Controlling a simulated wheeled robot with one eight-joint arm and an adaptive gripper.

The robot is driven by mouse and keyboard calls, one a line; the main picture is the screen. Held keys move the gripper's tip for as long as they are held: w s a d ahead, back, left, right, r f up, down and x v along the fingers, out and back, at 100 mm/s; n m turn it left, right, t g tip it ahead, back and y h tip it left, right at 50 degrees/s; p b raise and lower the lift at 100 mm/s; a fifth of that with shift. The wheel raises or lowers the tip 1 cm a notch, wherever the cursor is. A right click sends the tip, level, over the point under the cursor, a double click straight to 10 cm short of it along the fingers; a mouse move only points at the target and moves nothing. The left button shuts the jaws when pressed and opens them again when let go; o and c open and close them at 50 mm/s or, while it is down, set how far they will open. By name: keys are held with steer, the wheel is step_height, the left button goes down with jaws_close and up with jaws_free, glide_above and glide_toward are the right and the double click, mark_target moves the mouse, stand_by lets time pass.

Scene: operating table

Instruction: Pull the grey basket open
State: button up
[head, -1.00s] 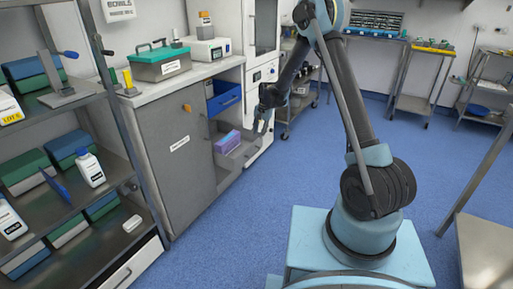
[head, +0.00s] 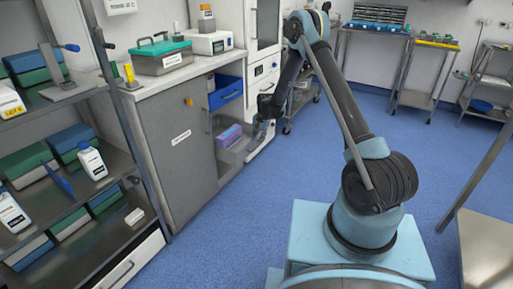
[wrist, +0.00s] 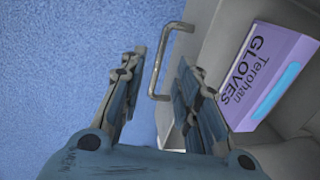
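The grey basket (head: 238,154) sits low in the open cabinet bay and holds a purple box of gloves (head: 229,137). In the wrist view, the box of gloves (wrist: 268,75) lies inside the basket (wrist: 215,38), whose thin metal handle (wrist: 158,65) sticks out from its front. My gripper (wrist: 160,68) is open, with one finger on each side of the handle. Gaps show between the handle and both fingers. In the head view, my gripper (head: 261,130) is at the basket's front, small and partly merged with the background.
A blue bin (head: 226,95) sits above the basket in the same bay. A grey cabinet door (head: 178,150) is to the left and white drawers (head: 263,82) to the right. The blue floor (head: 290,175) before the basket is clear.

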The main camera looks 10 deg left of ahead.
mark_target(256, 148)
steer(key=shift+w+a+f, duration=0.1)
steer(key=shift+a+f, duration=0.05)
steer(key=shift+f, duration=0.7)
steer(key=shift+a+f, duration=0.2)
steer(key=shift+f, duration=0.7)
steer(key=shift+w+a+f, duration=0.1)
steer(key=shift+a+f, duration=0.05)
steer(key=shift+f, duration=0.7)
steer(key=shift+c, duration=0.6)
jaws_close()
